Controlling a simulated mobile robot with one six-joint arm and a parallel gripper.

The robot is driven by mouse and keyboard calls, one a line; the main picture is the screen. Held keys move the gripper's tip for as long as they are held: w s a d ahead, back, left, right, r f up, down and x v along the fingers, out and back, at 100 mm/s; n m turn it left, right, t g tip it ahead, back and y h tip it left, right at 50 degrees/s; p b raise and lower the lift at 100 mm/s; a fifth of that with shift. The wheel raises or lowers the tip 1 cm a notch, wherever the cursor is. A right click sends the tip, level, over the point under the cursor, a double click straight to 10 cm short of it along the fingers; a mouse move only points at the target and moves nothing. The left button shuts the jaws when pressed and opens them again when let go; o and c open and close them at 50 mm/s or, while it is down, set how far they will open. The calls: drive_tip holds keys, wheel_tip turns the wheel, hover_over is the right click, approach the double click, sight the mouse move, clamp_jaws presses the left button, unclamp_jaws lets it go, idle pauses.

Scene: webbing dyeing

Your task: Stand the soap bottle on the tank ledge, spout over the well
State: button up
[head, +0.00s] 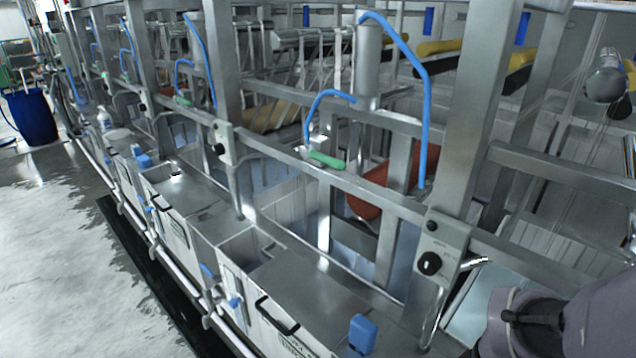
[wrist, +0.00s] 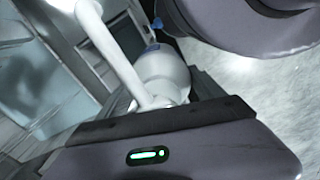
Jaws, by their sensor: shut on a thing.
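A white soap bottle (wrist: 163,72) with a long, pale spout (wrist: 112,52) fills the middle of the wrist view. My gripper (wrist: 180,101) is shut on it near the neck; the jaws hide part of it. The bottle looks tilted in this view, and I cannot tell its height above any surface. My gripper is outside the head view, where only part of my arm shows at the lower right. In the head view the steel tank ledge (head: 312,285) runs along the front of the machine, with a square open well (head: 238,249) beside it.
Another white bottle (head: 104,119) stands farther along the ledge. A blue block-like fitting (head: 362,333) sits near the ledge's front. Steel posts (head: 480,110), a rail with a black knob (head: 429,263) and blue hoses (head: 424,120) rise behind.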

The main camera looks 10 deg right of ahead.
drive_tip(key=w+a+f+b, duration=0.1)
drive_tip(key=w+f, duration=0.1)
drive_tip(key=w, duration=0.5)
drive_tip(key=w+a+f+b, duration=0.1)
drive_tip(key=w+f, duration=0.2)
drive_tip(key=w, duration=0.4)
drive_tip(key=shift+w+a, duration=0.25)
drive_tip(key=shift+w, duration=0.05)
drive_tip(key=o, duration=2.1)
drive_tip(key=shift+s, duration=0.1)
drive_tip(key=shift+c, duration=0.2)
drive_tip(key=shift+f, duration=0.1)
